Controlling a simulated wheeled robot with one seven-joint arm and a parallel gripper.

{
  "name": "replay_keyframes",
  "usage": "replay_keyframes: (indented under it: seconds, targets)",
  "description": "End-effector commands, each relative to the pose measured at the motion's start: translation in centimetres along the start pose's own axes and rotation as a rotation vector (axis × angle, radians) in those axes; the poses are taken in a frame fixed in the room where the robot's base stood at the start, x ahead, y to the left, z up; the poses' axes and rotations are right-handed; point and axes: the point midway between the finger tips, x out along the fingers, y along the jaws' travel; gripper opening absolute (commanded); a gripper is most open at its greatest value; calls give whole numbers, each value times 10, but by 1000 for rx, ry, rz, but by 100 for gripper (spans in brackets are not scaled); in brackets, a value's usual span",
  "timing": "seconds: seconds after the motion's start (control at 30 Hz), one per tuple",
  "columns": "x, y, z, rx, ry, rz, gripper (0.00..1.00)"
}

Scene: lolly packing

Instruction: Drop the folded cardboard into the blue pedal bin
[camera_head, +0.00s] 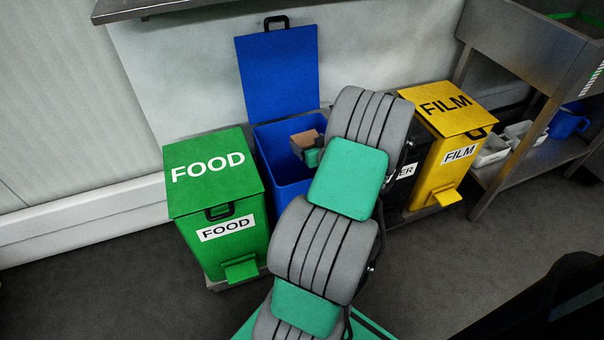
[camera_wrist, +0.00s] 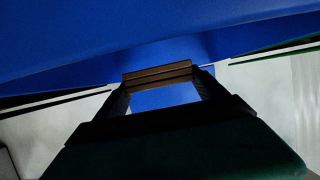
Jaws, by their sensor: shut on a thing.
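The blue pedal bin (camera_head: 284,171) stands between the green and dark bins, with its blue lid (camera_head: 277,70) raised against the wall. The folded brown cardboard (camera_head: 303,141) is at the bin's mouth in the head view, partly hidden by my arm. In the wrist view the cardboard (camera_wrist: 157,74) lies across my fingertips, with blue surfaces beyond it. My gripper (camera_wrist: 159,80) is shut on the cardboard. In the head view only a small part of my gripper (camera_head: 313,157) shows; my arm hides the right side of the bin.
A green FOOD bin (camera_head: 213,182) stands left, its lid shut. A dark bin (camera_head: 399,188), mostly hidden by my arm, and a shut yellow FILM bin (camera_head: 446,145) stand right. A metal bench (camera_head: 535,165) with trays is at far right. A metal edge (camera_head: 150,8) overhangs top left.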

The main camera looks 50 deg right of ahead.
Motion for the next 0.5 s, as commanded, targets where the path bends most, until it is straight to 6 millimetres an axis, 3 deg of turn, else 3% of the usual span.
replay_keyframes:
  seconds: [0.27, 0.5]
  targets:
    - [0, 0, 0, 0, 0, -1, 100]
    - [-2, 0, 0, 1, -1, 0, 100]
